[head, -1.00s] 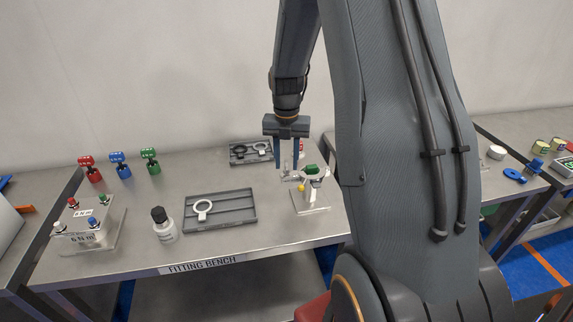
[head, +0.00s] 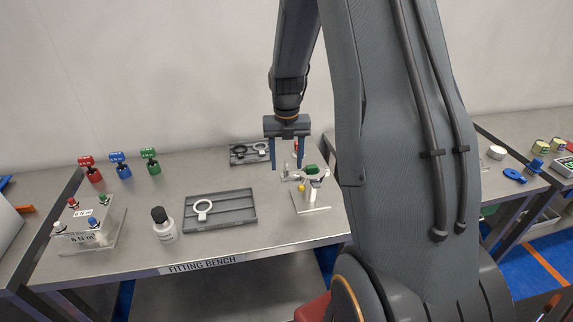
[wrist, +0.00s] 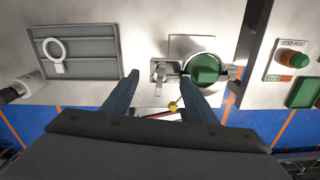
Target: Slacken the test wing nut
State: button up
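A small white test stand (head: 311,207) is on the bench in front of and right of my gripper. A green part (head: 310,169), seemingly the wing nut, is on top of it, and a yellow ball hangs at its side. In the wrist view the green part (wrist: 205,69) looks round and sits inside a pale ring, just beyond the right fingertip. A small metal fitting (wrist: 160,76) shows between the fingertips. My gripper (head: 286,167) points down, open and empty, its blue fingers apart. I cannot tell its exact height above the fitting.
A grey tray with a white ring (head: 219,210) and a white bottle (head: 164,224) are to the left. Another tray (head: 250,152) lies behind. Red, blue and green knobs (head: 120,164) stand at the back left, a torque box (head: 90,225) at the front left.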

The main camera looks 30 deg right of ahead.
aim_at(287, 164)
jog(key=shift+r, duration=0.1)
jog(key=shift+r, duration=2.9)
jog(key=shift+r, duration=0.1)
notch_tip(287, 164, up, 8)
jog(key=b, duration=0.2)
jog(key=shift+f+b, duration=0.2)
jog(key=shift+b, duration=0.15)
